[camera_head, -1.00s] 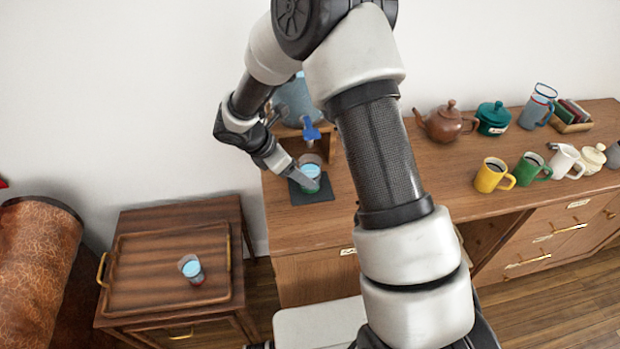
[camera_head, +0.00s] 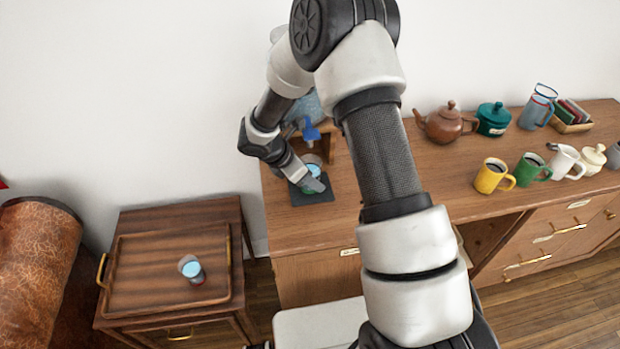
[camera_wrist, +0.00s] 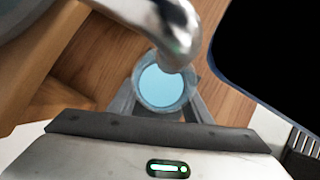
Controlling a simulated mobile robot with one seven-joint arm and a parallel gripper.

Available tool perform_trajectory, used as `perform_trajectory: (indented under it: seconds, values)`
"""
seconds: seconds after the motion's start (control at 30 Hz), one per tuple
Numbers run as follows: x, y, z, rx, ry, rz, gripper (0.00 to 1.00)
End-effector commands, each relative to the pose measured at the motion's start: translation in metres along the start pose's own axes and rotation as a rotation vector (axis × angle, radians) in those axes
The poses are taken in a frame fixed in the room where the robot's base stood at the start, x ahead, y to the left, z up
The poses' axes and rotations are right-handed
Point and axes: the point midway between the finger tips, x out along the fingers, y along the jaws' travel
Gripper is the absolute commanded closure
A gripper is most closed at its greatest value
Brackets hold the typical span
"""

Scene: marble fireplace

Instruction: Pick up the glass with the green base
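The glass with blue liquid (camera_head: 312,171) stands at the dark mat (camera_head: 326,196) below the blue tap on the counter. Its base is mostly hidden by my gripper; a trace of green shows there. In the wrist view I look down into the round rim of the glass (camera_wrist: 163,89). My gripper (camera_head: 308,182) is low at the glass, and in the wrist view my gripper's fingers (camera_wrist: 160,108) lie on either side of it, apart. Finger contact cannot be made out. Another glass (camera_head: 192,269), with a reddish base, stands on the wooden tray at left.
The dispenser with its blue tap (camera_head: 310,130) is close behind the glass. A brown teapot (camera_head: 446,124), a teal pot (camera_head: 493,119), a yellow mug (camera_head: 493,176) and a green mug (camera_head: 531,170) stand to the right. The tray (camera_head: 130,285) lies on a low side table.

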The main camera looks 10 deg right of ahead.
Motion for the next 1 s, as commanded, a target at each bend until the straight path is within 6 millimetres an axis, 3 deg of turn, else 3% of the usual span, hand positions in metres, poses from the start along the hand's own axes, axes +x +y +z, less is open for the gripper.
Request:
perform_trajectory:
  seconds: [0.03, 0.17, 0.2, 0.53, 0.77, 1.0]
  values:
    - [0.0, 0.0, 0.0, 0.0, 0.0, 0.0, 0.69]
    - [-0.001, 0.001, 0.001, 0.0, -0.001, 0.001, 0.91]
    - [-0.001, 0.001, 0.001, 0.0, -0.001, 0.001, 0.92]
    - [-0.006, 0.001, 0.004, 0.0, -0.002, 0.002, 0.92]
    - [-0.03, 0.001, 0.019, 0.002, -0.003, 0.003, 0.92]
    - [-0.057, 0.001, -0.025, -0.007, -0.001, 0.004, 0.92]
